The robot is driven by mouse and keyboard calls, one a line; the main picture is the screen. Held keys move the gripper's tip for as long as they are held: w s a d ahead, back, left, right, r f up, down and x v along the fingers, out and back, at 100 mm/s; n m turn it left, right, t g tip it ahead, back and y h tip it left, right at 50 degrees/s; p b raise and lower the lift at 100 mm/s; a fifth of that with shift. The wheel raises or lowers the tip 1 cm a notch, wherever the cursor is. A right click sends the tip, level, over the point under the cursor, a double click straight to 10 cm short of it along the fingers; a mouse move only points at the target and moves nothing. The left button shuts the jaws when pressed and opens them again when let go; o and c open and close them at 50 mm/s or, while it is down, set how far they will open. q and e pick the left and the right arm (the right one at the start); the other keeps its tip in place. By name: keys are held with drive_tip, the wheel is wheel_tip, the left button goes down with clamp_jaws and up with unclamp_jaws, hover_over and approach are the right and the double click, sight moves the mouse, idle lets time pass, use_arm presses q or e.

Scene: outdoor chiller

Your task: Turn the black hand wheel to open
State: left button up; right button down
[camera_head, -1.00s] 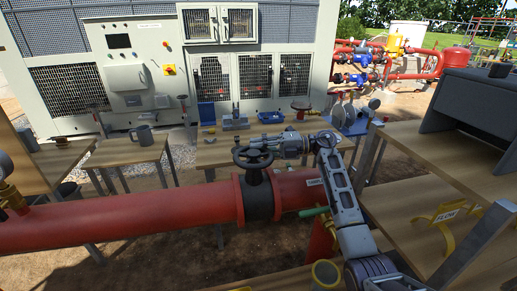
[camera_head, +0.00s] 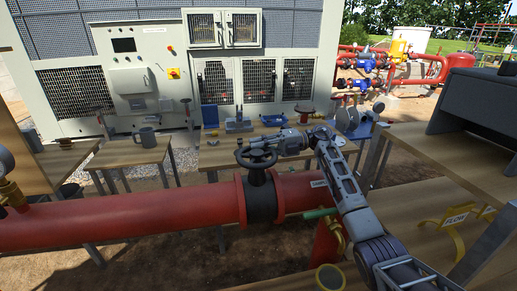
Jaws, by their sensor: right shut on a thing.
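The black hand wheel (camera_head: 257,157) sits on top of a black valve body (camera_head: 262,197) in the large red pipe (camera_head: 130,223), at the centre of the view. My right arm comes in from the lower right. My right gripper (camera_head: 278,144) is at the far right part of the wheel's rim and is shut on it; its fingertips are small and partly merge with the dark rim. My left gripper is not in view.
A wooden table (camera_head: 225,152) with blue tools and a red valve wheel stands behind the pipe. Wooden benches (camera_head: 425,205) with yellow tags stand close on the right.

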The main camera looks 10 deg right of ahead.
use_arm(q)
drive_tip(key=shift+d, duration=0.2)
use_arm(e)
drive_tip(key=c, duration=1.4)
unclamp_jaws()
drive_tip(key=shift+f, duration=0.15)
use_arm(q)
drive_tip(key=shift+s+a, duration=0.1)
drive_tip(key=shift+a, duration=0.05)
use_arm(e)
drive_tip(key=shift+o, duration=0.2)
drive_tip(key=shift+d, duration=0.1)
drive_tip(key=d, duration=1.1)
drive_tip(key=shift+d+r, duration=0.2)
drive_tip(key=shift+d, duration=0.15)
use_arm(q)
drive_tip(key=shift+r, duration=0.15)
use_arm(e)
drive_tip(key=shift+w+r, duration=0.1)
drive_tip(key=shift+r, duration=0.05)
